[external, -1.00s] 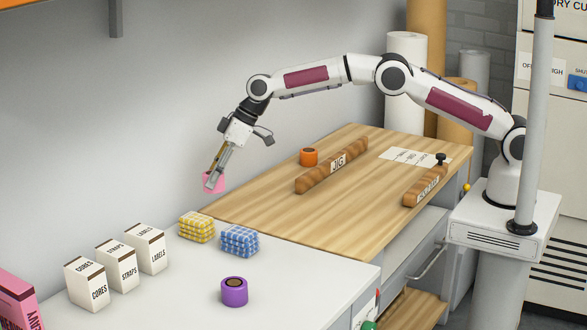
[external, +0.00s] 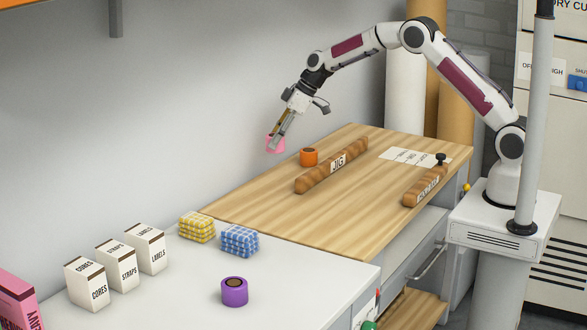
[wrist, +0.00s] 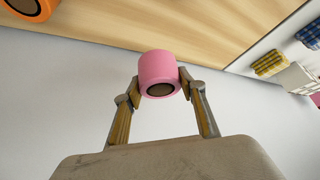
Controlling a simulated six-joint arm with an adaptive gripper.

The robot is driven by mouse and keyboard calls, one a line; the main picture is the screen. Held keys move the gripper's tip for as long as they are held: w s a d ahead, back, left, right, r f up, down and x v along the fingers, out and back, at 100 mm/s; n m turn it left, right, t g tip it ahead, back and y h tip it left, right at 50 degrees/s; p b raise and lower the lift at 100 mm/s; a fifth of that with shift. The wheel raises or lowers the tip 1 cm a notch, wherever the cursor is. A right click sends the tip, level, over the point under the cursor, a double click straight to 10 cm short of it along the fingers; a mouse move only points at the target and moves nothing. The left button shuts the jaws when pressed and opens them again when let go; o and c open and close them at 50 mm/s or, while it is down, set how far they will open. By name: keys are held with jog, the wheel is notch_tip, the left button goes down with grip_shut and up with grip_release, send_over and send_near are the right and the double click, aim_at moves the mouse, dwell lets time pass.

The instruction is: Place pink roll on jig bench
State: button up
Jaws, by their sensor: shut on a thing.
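The pink roll (external: 273,144) is held between the fingertips of my gripper (external: 279,138), in the air near the back left edge of the wooden jig bench (external: 270,215). In the wrist view the pink roll (wrist: 157,70) sits between both fingers of my gripper (wrist: 160,84), its dark core facing the camera. The wooden bench top (wrist: 185,25) shows beyond it. On the bench is a brown bar labelled JIG (external: 322,178); the label on a second bar (external: 425,187) is hard to read.
An orange roll (external: 309,157) stands on the bench behind the JIG bar, right of my gripper. The white table in front holds a purple roll (external: 234,292), yellow (external: 197,227) and blue (external: 239,241) checked stacks, and labelled boxes (external: 118,265). The bench's front left is clear.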

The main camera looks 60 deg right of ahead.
jog(key=d, duration=0.2)
jog(key=s+d, duration=0.1)
jog(key=d, duration=0.2)
jog(key=shift+s, duration=0.15)
jog(key=shift+f, duration=0.1)
send_near(279, 177)
jog(key=shift+w+a+f, duration=0.1)
jog(key=shift+w+a, duration=0.75)
jog(key=shift+f, duration=1.85)
jog(key=shift+f, duration=0.1)
jog(key=o, duration=1.4)
jog(key=shift+c, duration=0.2)
